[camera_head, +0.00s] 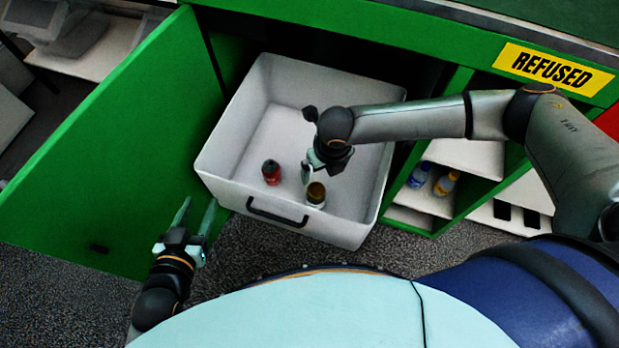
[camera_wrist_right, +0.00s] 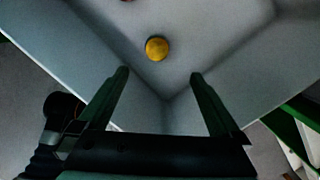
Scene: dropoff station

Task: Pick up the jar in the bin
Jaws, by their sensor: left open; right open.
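My right gripper (camera_head: 318,168) reaches over the bin from the right, just behind the jar in the picture. It is open and empty, its two fingers (camera_wrist_right: 158,76) spread and apart from the jar. My left gripper (camera_head: 198,208) is open and empty outside the bin, at its front left.
A red bottle (camera_head: 271,172) stands in the bin left of the jar. The bin has a black handle (camera_head: 278,217) in front. A green door (camera_head: 120,150) stands open at left. Shelves (camera_head: 430,200) with small bottles are at right, below a REFUSED sign (camera_head: 554,69).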

